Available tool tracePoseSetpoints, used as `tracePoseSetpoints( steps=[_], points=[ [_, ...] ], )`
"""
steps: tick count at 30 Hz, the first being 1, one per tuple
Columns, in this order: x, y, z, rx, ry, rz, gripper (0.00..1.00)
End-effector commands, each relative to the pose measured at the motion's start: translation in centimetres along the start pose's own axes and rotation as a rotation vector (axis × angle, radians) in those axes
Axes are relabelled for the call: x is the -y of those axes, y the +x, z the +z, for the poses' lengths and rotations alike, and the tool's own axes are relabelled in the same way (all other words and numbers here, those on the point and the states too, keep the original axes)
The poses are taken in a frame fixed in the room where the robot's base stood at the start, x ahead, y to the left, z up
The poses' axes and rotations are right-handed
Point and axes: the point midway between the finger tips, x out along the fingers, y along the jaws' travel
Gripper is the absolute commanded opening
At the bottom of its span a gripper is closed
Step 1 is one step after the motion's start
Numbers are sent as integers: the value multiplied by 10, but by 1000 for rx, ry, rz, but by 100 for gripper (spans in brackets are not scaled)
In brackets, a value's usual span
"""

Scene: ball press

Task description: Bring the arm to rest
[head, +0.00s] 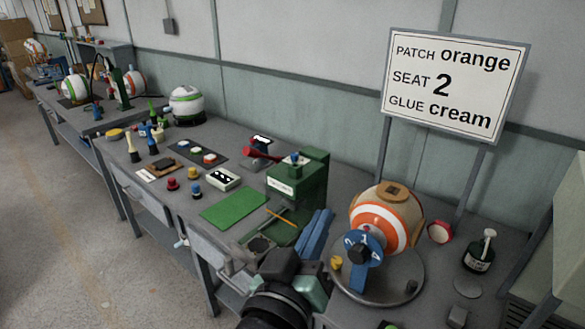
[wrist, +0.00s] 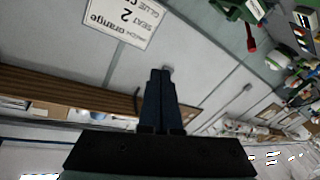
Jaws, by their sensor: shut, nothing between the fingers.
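My gripper (head: 324,213) is raised over the front of the bench, left of the orange-and-white ball, with its two blue fingers pointing up and away. In the wrist view the fingers (wrist: 161,72) lie together and hold nothing. My dark arm comes in from the bottom of the head view and hides part of the bench. Whether the arm is moving cannot be told from one moment.
The striped ball (head: 408,212) sits on a round grey plate (head: 385,290) behind a blue numbered dial (head: 358,262). A green press (head: 290,185), a green mat (head: 233,205) and several small tools stand left. A sign (head: 455,82) reads orange, 2, cream.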

Motion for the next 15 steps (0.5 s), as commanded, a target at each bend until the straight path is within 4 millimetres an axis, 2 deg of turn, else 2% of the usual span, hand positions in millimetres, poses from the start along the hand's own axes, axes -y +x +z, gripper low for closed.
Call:
tracePoseSetpoints(
  steps=[1,5,9,12,15],
  points=[
    [-13,2,-33,-71,76,-7,0],
    [-42,-4,-105,-246,239,-45,0],
    [-78,-26,-177,-445,385,-89,0],
    [-103,-49,-221,-585,466,-119,0],
    [-124,-72,-252,-700,525,-146,0]
  ],
)
